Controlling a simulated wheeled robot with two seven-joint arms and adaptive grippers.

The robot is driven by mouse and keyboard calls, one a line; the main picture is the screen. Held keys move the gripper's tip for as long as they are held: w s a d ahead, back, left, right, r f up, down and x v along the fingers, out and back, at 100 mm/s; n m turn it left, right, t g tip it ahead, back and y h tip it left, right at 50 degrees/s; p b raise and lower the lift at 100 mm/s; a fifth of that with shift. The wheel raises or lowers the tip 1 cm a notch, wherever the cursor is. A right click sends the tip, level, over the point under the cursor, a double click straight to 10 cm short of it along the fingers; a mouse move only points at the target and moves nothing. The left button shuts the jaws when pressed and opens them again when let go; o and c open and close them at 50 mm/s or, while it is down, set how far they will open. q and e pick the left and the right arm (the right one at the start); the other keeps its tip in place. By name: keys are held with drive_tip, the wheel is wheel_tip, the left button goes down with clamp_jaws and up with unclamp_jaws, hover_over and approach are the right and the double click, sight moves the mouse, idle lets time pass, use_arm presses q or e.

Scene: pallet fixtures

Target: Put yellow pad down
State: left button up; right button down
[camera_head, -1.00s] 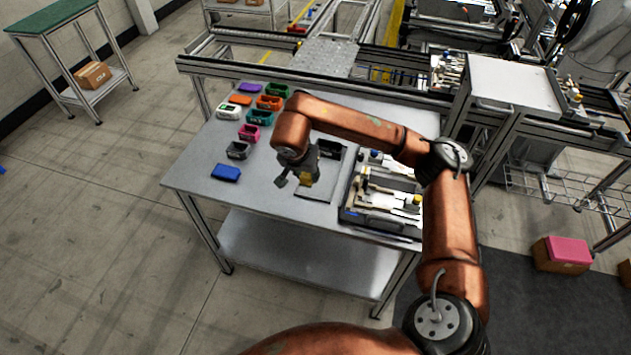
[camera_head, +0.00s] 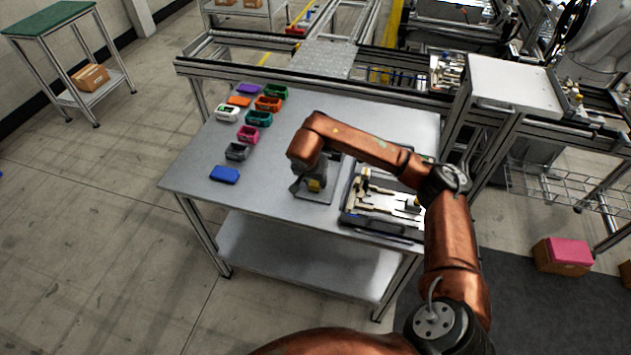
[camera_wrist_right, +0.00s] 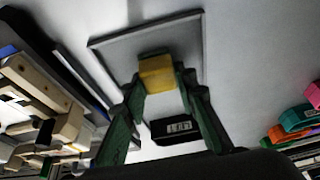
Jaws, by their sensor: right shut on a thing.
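The yellow pad (camera_head: 315,185) is a small yellow block held by my right gripper (camera_head: 311,188) above the front middle of the grey table. In the right wrist view the yellow pad (camera_wrist_right: 157,73) sits between the green fingertips of the right gripper (camera_wrist_right: 160,78), which is shut on it. Behind it lies a flat grey plate with a raised rim (camera_wrist_right: 110,42). Whether the pad touches the plate is hard to tell. A black bin with a white label (camera_wrist_right: 176,129) stands beside the fingers. My left gripper is not in view.
A fixture tray (camera_head: 385,203) with pale and metal parts is right of the gripper. A blue box (camera_head: 224,174) and several coloured bins, including a grey one (camera_head: 238,151), are on the left. The table's left front (camera_head: 255,190) is clear.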

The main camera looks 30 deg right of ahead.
drive_tip(key=shift+f, duration=0.1)
drive_tip(key=c, duration=1.5)
unclamp_jaws()
drive_tip(key=shift+c, duration=0.2)
drive_tip(key=shift+r, duration=0.45)
drive_tip(key=p+v, duration=0.1)
drive_tip(key=v, duration=1)
drive_tip(key=shift+s+r, duration=0.2)
drive_tip(key=shift+a, duration=0.1)
